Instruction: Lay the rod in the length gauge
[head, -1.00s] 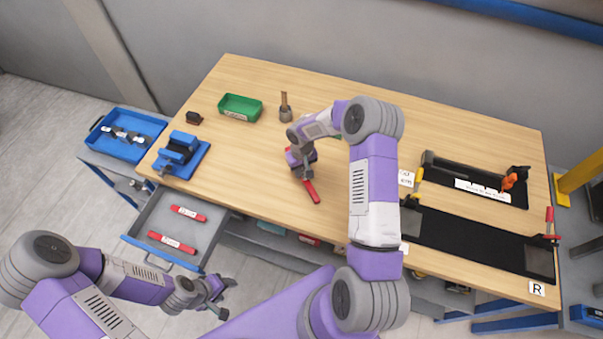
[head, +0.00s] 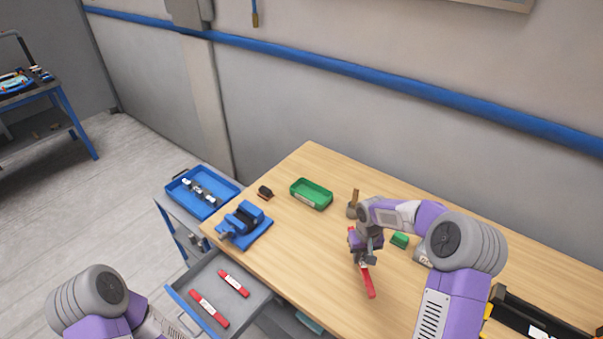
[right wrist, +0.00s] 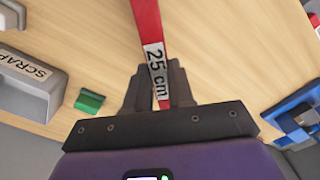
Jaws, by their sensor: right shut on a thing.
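The rod is red with a white "25 cm" label; it shows in the head view (head: 368,282) and in the right wrist view (right wrist: 147,22). My right gripper (head: 367,254) is shut on it at the label, above the middle of the table; its fingers also show in the right wrist view (right wrist: 158,88). The rod's far end sticks out beyond the fingers. A long black fixture (head: 535,322), which looks like the length gauge, is cut off at the lower right of the head view. My left arm shows at the lower left, with its gripper out of frame.
Two red labelled rods (head: 208,307) lie in the open drawer (head: 262,292). A blue vise (head: 243,226), green tray (head: 312,192), brush cup (head: 352,210) and green block (head: 400,240) stand on the table. A grey SCRAP bin (right wrist: 30,85) is left in the wrist view.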

